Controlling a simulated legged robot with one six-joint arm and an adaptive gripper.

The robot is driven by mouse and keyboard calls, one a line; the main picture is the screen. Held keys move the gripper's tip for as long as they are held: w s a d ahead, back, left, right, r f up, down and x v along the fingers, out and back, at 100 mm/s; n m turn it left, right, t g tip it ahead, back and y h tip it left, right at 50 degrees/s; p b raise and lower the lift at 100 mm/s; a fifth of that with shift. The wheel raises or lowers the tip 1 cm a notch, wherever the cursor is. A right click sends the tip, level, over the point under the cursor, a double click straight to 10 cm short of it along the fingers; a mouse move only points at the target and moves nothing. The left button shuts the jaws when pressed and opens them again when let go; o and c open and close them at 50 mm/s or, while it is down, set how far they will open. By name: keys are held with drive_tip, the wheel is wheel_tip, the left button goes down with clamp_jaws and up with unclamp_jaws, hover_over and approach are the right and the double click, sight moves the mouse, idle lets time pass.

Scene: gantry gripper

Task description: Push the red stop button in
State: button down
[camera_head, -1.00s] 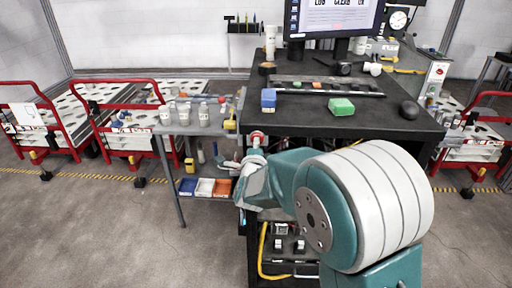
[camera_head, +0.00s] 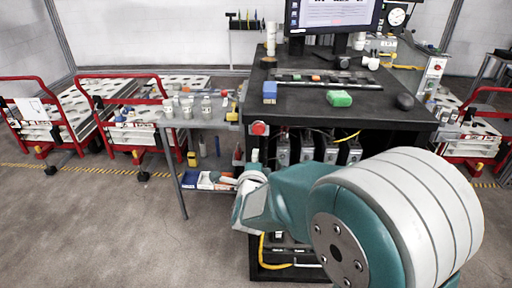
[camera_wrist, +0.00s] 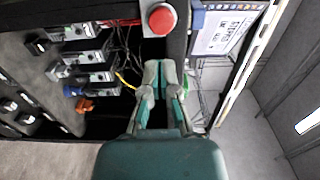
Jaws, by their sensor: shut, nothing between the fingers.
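The red stop button (camera_head: 259,128) is on the upper front left corner of the black workstation (camera_head: 330,112), just under its top. In the wrist view the red button (camera_wrist: 162,19) is round, on a pale base, near the top edge. My gripper (camera_head: 254,156) is below the button in the head view. In the wrist view my gripper (camera_wrist: 160,66) points toward the button, its fingers together and empty, with a visible gap between tips and button. Whether the button is pressed in cannot be told.
The open cabinet front holds several grey devices (camera_wrist: 87,57) and loose wires beside the button. A side table (camera_head: 205,122) with jars stands to the left. A blue block (camera_head: 269,91) and green block (camera_head: 339,98) lie on the workstation top.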

drive_tip(key=s, duration=0.3)
idle(0.5)
drive_tip(key=s+d+r+n+g, duration=0.1)
drive_tip(key=s+d+n+g, duration=0.5)
drive_tip(key=s, duration=0.7)
drive_tip(key=s+d+r+n+g, duration=0.1)
drive_tip(key=s+d+n+g, duration=0.5)
drive_tip(key=s+d+n, duration=0.5)
drive_tip(key=s+n, duration=0.1)
drive_tip(key=s, duration=0.2)
drive_tip(key=shift+y, duration=0.3)
